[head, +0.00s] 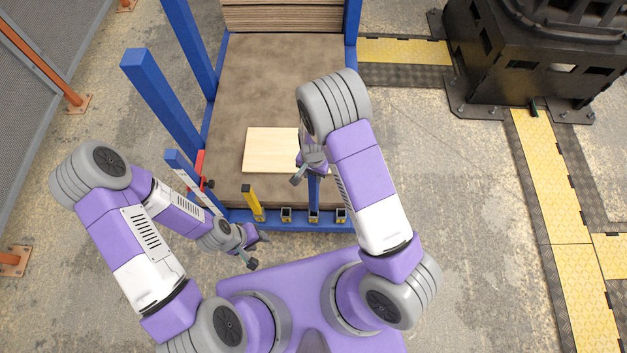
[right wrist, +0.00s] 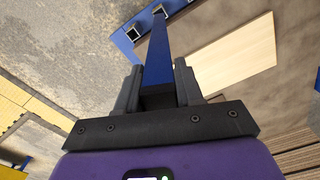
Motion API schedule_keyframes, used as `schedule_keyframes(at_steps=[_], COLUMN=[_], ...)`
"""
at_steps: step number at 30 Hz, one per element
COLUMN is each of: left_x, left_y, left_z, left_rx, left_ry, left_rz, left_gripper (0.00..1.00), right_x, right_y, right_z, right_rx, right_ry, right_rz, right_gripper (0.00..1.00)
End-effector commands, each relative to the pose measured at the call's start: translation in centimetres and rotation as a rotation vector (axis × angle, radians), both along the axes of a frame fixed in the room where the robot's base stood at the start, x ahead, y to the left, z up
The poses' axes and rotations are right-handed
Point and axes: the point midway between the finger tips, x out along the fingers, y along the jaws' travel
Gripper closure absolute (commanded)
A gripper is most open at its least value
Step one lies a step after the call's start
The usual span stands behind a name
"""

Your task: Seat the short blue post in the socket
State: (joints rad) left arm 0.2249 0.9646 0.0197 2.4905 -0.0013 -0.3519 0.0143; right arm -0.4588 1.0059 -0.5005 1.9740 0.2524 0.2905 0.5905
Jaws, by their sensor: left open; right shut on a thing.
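The short blue post (head: 314,189) is held by my right gripper (head: 311,168), above the front rail of the blue rack. In the right wrist view the blue post (right wrist: 158,55) stands between the two dark fingers (right wrist: 158,92), which are shut on it. Its far end points at a square socket (right wrist: 159,10). In the head view that end meets the middle socket (head: 314,216); I cannot tell whether it is inside or just above. My left gripper (head: 257,250) is open and empty, low in front of the rack, left of the sockets.
Other square sockets (head: 286,214) and (head: 341,215) flank the middle one. A light wooden board (head: 270,150) lies on the brown rack deck (head: 270,80). Tall blue uprights (head: 160,92) rise at the left.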

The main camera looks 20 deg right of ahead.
Motion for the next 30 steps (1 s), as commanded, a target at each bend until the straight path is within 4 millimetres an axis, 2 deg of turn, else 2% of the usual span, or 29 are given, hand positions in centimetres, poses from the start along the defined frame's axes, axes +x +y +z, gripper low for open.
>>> schedule_keyframes(at_steps=[6,8,15,30], left_x=[0.0,0.0,0.0,0.0], left_y=[0.0,0.0,0.0,0.0], left_z=[-1.1,-1.2,-1.1,-2.0], left_rx=[0.0,0.0,0.0,0.0], left_ry=[0.0,0.0,0.0,0.0], left_rz=[0.0,0.0,0.0,0.0], left_gripper=[0.57,0.57,0.57,0.57], right_x=[0.0,0.0,0.1,0.1], right_y=[0.0,0.0,0.0,0.0], right_z=[-3.0,-3.5,-3.4,-4.6], right_rx=[0.001,0.0,0.001,0.0], right_ry=[0.001,-0.001,-0.002,-0.001], right_rz=[0.0,0.0,0.001,0.0], right_gripper=[1.0,1.0,1.0,1.0])
